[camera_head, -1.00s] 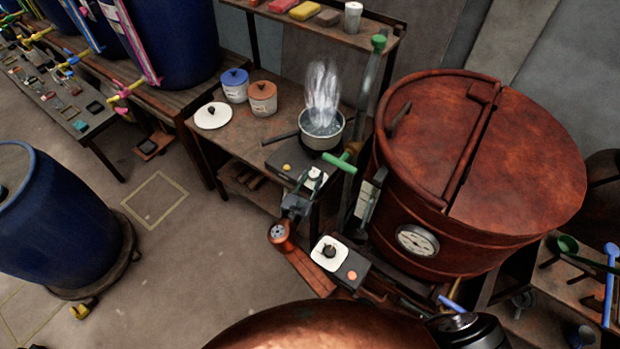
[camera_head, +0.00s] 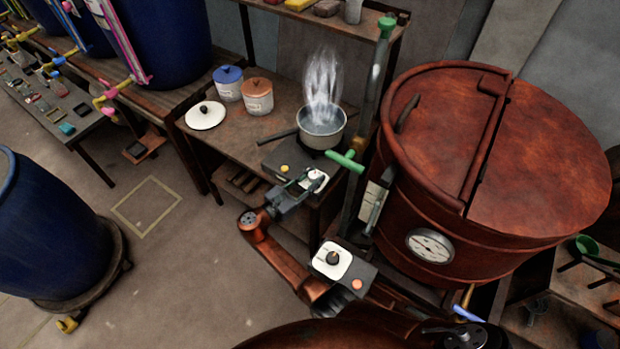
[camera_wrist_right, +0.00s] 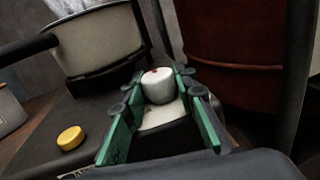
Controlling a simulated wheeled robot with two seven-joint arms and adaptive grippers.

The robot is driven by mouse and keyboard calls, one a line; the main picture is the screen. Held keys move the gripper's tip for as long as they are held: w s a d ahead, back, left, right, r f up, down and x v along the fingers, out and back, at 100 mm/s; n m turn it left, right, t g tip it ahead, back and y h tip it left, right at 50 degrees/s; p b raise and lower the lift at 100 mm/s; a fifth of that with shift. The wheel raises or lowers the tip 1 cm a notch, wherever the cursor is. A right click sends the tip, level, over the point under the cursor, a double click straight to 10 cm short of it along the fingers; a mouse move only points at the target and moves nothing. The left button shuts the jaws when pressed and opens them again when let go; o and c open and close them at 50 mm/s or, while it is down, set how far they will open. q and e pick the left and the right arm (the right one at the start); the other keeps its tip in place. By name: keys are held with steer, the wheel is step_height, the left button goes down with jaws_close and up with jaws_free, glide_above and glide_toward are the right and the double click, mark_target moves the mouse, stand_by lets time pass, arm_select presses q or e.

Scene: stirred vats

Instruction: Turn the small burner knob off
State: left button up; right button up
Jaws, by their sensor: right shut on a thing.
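The small burner (camera_head: 284,167) is a dark box on the wooden bench, with a yellow button (camera_wrist_right: 71,138) and a white knob on its front. The knob (camera_wrist_right: 158,86) is a short white cylinder with a red mark on top, seen in the right wrist view. My right gripper (camera_wrist_right: 157,92) has its green-padded fingers on both sides of the knob, shut on it. In the head view the right gripper (camera_head: 307,180) reaches the burner's front right corner and partly covers the knob. My left gripper is not in view.
A steaming saucepan (camera_head: 322,125) stands on the burner, its handle pointing left. A green-handled lever (camera_head: 346,161) and a large copper-red vat (camera_head: 420,215) are close on the right. A second control box (camera_head: 345,266) with a black knob is nearer.

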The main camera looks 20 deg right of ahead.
mark_target(314, 175)
steer(key=shift+d, duration=0.1)
steer(key=shift+c, duration=0.2)
steer(key=o, duration=1.2)
step_height(314, 175, up, 10)
